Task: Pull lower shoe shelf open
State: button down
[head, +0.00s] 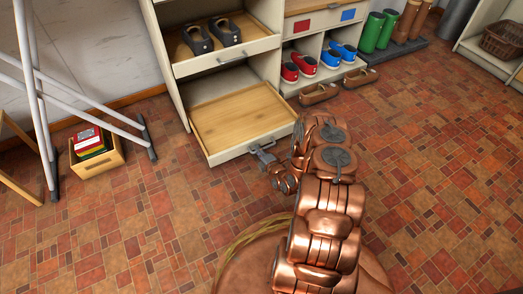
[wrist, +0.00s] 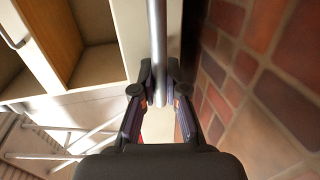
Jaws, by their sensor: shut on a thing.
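The lower shoe shelf (head: 240,115) is a wooden pull-out tray with a white front, low in the white cabinet. It stands out from the cabinet over the tiled floor and is empty. My gripper (head: 262,154) is at the handle on its front in the head view. In the wrist view my gripper (wrist: 160,92) is shut on the grey bar handle (wrist: 157,35), which runs up between the fingers. The white shelf front (wrist: 132,30) shows just left of the handle. The handle is largely hidden by my gripper in the head view.
Above is an upper shelf (head: 225,55) with dark shoes (head: 212,36). To the right are red shoes (head: 298,67), blue shoes (head: 338,54) and brown shoes (head: 320,93). A wooden box (head: 97,158) and white folding-rack legs (head: 40,95) stand left. The floor in front is clear.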

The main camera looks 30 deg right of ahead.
jog(key=shift+s+a, duration=0.1)
jog(key=shift+s, duration=0.15)
jog(key=c, duration=1.2)
grip_release()
jog(key=shift+v, duration=3.8)
